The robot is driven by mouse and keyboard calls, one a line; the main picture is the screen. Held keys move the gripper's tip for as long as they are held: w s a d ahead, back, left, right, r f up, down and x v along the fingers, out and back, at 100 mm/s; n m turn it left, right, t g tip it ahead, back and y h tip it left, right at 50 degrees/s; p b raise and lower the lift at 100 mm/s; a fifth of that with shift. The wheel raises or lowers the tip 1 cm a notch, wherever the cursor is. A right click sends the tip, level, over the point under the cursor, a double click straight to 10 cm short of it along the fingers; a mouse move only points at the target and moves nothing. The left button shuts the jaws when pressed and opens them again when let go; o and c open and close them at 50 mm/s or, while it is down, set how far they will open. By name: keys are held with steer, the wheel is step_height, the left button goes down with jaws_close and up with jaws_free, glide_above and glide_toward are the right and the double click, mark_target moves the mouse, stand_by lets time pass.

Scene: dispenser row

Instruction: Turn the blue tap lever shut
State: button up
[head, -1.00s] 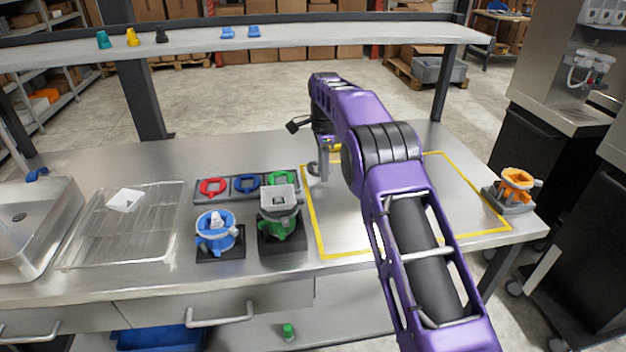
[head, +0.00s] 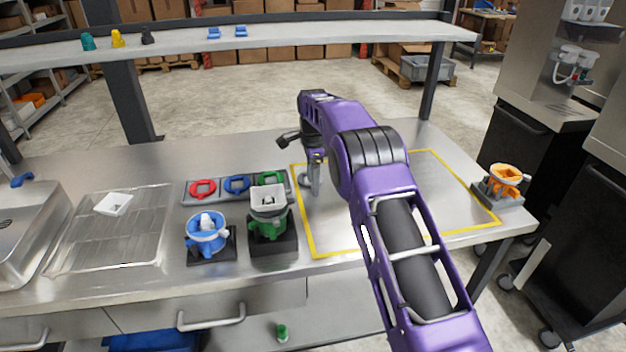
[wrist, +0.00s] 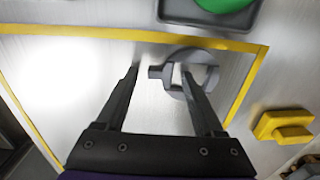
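A small blue lever-like piece (head: 22,180) stands at the back edge of the sink at the far left of the head view; its exact position is too small to tell. A blue dispenser (head: 206,240) sits on a black base on the table. In the wrist view, a grey ring-shaped piece with a tab (wrist: 207,70) lies below, partly behind the right finger. No blue lever shows in the wrist view.
A green dispenser (head: 268,222) stands beside the blue one, before a tray (head: 218,197) of coloured rings. A wire rack (head: 100,245) lies by the sink. An orange dispenser (head: 503,182) is at the table's right end. A raised shelf (head: 300,38) spans the back.

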step_height(320, 180, up, 12)
steer(key=shift+r+p, duration=0.2)
steer(key=shift+p, duration=0.1)
stand_by(0.3)
steer(key=shift+c, duration=0.2)
